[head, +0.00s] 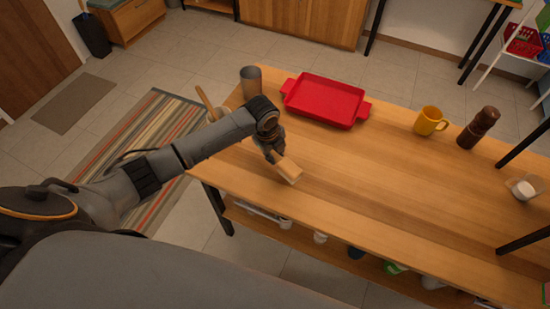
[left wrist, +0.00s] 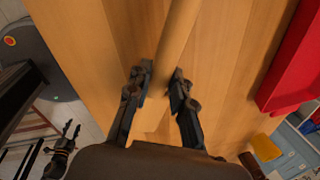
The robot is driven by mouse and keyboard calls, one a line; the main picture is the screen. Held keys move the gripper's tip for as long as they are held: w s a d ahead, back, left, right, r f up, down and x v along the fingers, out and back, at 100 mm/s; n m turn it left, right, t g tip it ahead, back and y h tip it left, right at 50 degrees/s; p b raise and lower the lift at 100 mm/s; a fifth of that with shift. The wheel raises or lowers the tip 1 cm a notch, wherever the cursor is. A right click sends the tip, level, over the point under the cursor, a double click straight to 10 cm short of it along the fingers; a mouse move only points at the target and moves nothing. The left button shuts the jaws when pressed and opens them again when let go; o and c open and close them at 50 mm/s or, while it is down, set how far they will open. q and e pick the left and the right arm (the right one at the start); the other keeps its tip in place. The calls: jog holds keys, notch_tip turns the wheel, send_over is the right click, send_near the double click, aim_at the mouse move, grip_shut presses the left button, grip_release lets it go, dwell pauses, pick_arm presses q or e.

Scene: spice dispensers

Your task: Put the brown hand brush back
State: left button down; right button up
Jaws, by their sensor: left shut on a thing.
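My left gripper (head: 272,156) is over the near left part of the wooden table. It is shut on a tan wooden piece, which I take to be the brown hand brush (head: 288,170). In the left wrist view the brush's long smooth handle (left wrist: 176,40) runs up between the two fingers (left wrist: 160,92). No bristles show, and I cannot tell whether the brush touches the table. My right gripper (left wrist: 68,138) shows small at the lower left of the left wrist view, its fingers apart and empty.
A red tray (head: 325,101) lies at the table's far side, beside a grey cup (head: 251,81). A yellow mug (head: 429,121), a dark brown grinder (head: 478,127) and a small white dispenser (head: 523,190) stand to the right. The table's middle (head: 380,185) is clear. Items fill a lower shelf.

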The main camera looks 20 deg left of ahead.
pick_arm(q)
notch_tip(320, 180, down, 3)
jog(key=shift+r, duration=0.1)
pick_arm(e)
jog(key=shift+a+r, duration=0.15)
jog(key=shift+a, duration=0.15)
jog(key=shift+d, duration=0.1)
pick_arm(q)
jog(key=shift+f, duration=0.2)
jog(key=c, duration=1.2)
grip_release()
jog(key=shift+o, duration=0.2)
pick_arm(e)
jog(key=shift+d, duration=0.3)
pick_arm(q)
jog(key=shift+r, duration=0.25)
notch_tip(320, 180, up, 12)
jog(key=s, duration=0.2)
jog(key=shift+a+f+b, duration=0.2)
jog(key=shift+a+b, duration=0.2)
jog(key=shift+a, duration=0.05)
pick_arm(e)
jog(key=shift+a+f, duration=0.1)
jog(key=shift+f, duration=0.4)
